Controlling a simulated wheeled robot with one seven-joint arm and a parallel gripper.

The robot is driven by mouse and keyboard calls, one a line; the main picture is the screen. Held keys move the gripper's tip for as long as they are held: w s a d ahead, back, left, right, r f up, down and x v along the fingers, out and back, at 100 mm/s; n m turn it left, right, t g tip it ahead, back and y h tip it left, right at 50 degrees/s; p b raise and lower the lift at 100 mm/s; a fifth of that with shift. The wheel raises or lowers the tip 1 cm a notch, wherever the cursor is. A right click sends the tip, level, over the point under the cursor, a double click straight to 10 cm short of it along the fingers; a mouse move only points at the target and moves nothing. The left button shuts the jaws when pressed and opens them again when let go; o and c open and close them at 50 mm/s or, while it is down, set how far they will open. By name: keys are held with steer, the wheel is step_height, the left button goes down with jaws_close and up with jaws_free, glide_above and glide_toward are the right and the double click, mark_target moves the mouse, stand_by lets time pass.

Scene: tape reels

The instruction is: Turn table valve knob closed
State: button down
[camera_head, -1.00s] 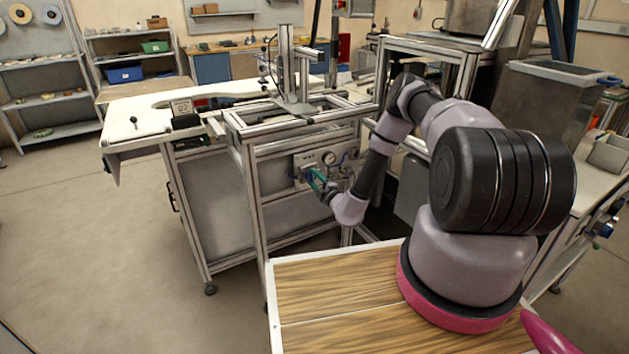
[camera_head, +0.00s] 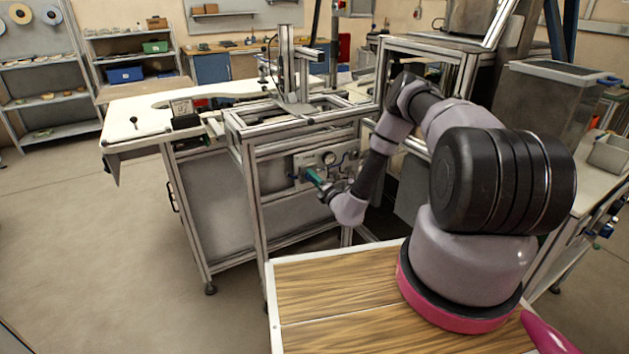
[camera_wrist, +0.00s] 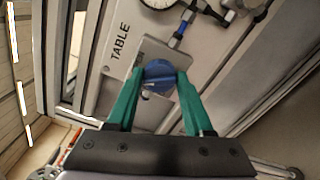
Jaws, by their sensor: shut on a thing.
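The table valve knob is a round blue knob (camera_wrist: 159,76) on a light panel (camera_wrist: 118,68) marked "TABLE" in the wrist view. My gripper (camera_wrist: 160,80) has green fingers, one on each side of the knob, and is shut on it. In the head view my gripper (camera_head: 315,177) reaches the panel on the front of the metal frame, and the knob is mostly hidden behind the fingers there.
A round gauge (camera_head: 329,158) sits just above and right of the knob, with blue fittings and tubing close by. Aluminium frame bars (camera_head: 250,190) surround the panel. The floor (camera_head: 90,240) at left is clear.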

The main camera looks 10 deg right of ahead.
steer(key=n, duration=1.1)
steer(key=shift+s, duration=0.1)
steer(key=shift+n, duration=0.4)
steer(key=shift+c, duration=1.5)
jaws_free()
steer(key=v, duration=1)
steer(key=shift+s, duration=0.4)
steer(key=shift+d, duration=0.1)
